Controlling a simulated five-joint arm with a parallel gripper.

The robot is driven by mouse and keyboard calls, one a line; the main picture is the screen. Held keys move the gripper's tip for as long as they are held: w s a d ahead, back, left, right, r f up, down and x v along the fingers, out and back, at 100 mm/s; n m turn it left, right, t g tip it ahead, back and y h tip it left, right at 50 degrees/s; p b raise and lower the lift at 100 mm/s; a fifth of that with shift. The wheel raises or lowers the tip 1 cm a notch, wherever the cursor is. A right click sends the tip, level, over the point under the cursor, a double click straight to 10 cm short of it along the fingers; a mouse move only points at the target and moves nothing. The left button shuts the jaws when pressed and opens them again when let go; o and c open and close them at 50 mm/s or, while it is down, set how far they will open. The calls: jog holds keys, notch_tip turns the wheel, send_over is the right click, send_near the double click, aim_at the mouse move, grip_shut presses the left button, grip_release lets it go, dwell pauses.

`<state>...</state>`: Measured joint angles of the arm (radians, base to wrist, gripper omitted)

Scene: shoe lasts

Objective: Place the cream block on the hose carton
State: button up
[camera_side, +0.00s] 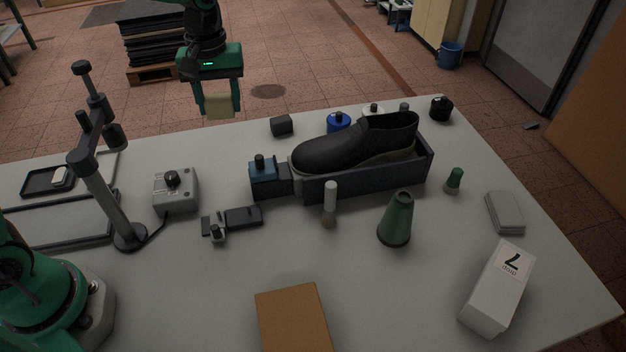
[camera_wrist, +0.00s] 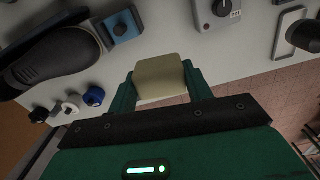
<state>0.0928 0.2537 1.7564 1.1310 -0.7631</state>
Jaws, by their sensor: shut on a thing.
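The cream block (camera_side: 220,106) is held between the two green fingers of my gripper (camera_side: 217,108), high up beyond the table's back edge. In the wrist view, the block (camera_wrist: 160,74) sits between the fingers of my gripper (camera_wrist: 160,88). No hose marking is readable on any box. A plain brown carton (camera_side: 294,322) lies at the near edge of the side view, partly cut off, with its visible top bare. A white box (camera_side: 497,288) with a dark-printed label lies at the front right. I cannot tell by marking which is the hose carton.
A black shoe (camera_side: 356,143) rests in a dark tray (camera_side: 367,181) mid-table. A green cone (camera_side: 397,219), a white-topped brush (camera_side: 330,203) and a grey control box (camera_side: 176,190) stand around it. A grey post stand (camera_side: 106,198) rises at left. Table between brush and brown carton is clear.

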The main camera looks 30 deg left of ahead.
notch_tip(320, 180, up, 2)
jog(key=shift+r, duration=0.1)
jog(key=s+d+m, duration=0.3)
jog(key=d+m, duration=0.2)
jog(key=d, duration=0.5)
jog(key=m, duration=1.2)
send_over(289, 308)
notch_tip(289, 308, down, 5)
jog(key=shift+f, duration=4.2)
jog(key=shift+f, duration=0.1)
jog(key=o, duration=1)
